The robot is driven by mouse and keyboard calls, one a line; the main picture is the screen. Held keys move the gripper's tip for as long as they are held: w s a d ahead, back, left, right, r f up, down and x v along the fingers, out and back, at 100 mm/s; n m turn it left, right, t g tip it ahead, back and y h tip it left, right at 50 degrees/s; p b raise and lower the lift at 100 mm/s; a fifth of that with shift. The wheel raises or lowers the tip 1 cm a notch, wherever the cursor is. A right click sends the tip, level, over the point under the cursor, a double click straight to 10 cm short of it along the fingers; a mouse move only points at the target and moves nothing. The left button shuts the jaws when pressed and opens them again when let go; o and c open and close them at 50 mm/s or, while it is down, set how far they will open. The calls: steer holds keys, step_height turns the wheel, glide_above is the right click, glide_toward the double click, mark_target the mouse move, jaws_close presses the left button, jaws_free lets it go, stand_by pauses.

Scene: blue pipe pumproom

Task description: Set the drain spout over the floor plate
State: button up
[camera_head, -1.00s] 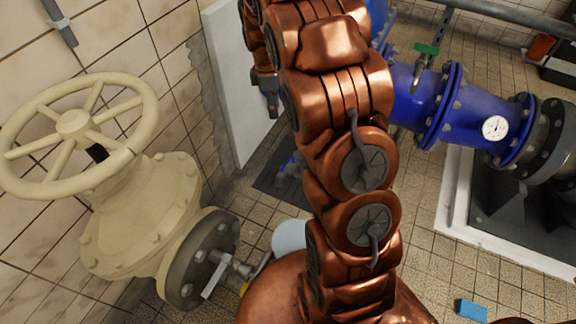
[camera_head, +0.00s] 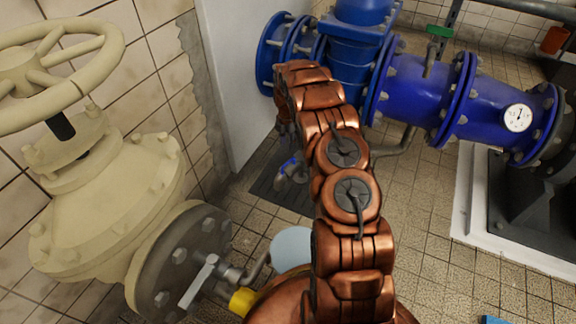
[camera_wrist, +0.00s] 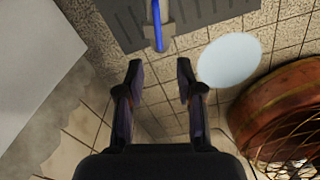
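The drain spout, a small grey curved pipe (camera_head: 280,182) with a blue lever, shows left of my arm in the head view. In that view it overlaps the dark floor plate (camera_head: 264,195); its height above the plate is hard to tell. In the wrist view the blue lever and pale fitting (camera_wrist: 158,38) lie just ahead of my gripper (camera_wrist: 160,70), in front of the slotted dark floor plate (camera_wrist: 122,22). My gripper is open, with nothing between its fingers, apart from the spout. In the head view my arm mostly hides it.
A pale round object (camera_head: 292,244) stands on the tiles and also shows in the wrist view (camera_wrist: 229,60). A cream handwheel valve (camera_head: 105,205) is at left. A white panel (camera_head: 238,80) stands beside the plate. Blue pipework (camera_head: 480,100) fills the back right.

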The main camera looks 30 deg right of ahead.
steer(key=f, duration=0.3)
steer(key=shift+w+d+n, duration=0.2)
steer(key=shift+d+n, duration=0.1)
steer(key=b, duration=0.3)
glide_above(290, 170)
steer(key=f, duration=0.5)
steer(key=w+f, duration=0.1)
steer(key=f, duration=0.1)
steer(key=shift+a+f, duration=0.2)
steer(key=shift+f, duration=0.05)
jaws_close()
